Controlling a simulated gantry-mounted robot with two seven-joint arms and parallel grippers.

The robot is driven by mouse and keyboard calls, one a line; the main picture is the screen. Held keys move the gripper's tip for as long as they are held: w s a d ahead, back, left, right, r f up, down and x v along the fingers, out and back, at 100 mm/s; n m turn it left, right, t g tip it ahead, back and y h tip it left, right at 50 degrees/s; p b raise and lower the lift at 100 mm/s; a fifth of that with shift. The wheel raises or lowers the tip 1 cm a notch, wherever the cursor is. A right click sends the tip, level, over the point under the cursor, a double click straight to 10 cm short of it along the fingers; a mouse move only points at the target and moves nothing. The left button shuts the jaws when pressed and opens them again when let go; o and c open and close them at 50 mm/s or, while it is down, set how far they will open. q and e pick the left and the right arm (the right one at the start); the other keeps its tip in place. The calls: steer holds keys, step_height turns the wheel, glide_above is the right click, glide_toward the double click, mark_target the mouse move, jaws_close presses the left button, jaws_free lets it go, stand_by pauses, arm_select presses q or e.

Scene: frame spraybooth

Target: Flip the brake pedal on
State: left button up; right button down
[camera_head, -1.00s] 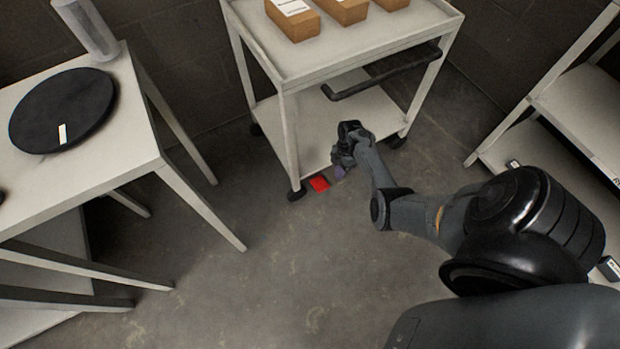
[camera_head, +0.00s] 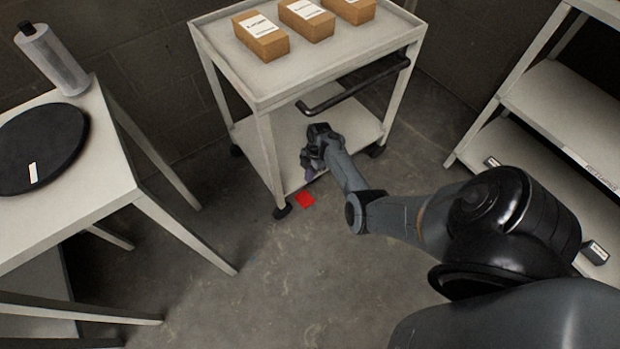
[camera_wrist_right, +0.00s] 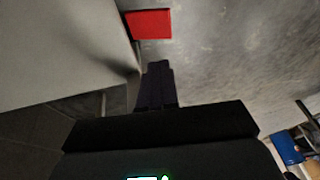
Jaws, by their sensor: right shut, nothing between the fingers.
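The brake pedal (camera_head: 305,200) is a small flat red plate low at the cart's front leg, just above the floor, beside the black caster. It also shows in the right wrist view (camera_wrist_right: 150,24) at the top, beyond my fingertips. My right gripper (camera_head: 309,174) is shut and empty, just above and behind the pedal in the head view, near the cart's lower shelf. In the right wrist view its closed dark fingers (camera_wrist_right: 157,72) point toward the red plate, with a visible gap between them. Whether the pedal is up or down is hard to tell. My left gripper is not in view.
The white cart (camera_head: 262,98) carries several cardboard boxes (camera_head: 262,38) on top and has a black handle (camera_head: 350,88). A table with a black disc (camera_head: 40,148) stands left. A shelf rack (camera_head: 560,90) stands right. The floor in front is clear.

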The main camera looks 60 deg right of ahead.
steer(key=b, duration=0.7)
glide_toward(307, 203)
steer(key=x, duration=0.5)
steer(key=shift+w, duration=0.4)
steer(key=shift+s+a+f+b, duration=0.1)
steer(key=shift+s+f+b, duration=0.25)
steer(key=shift+f+b, duration=0.2)
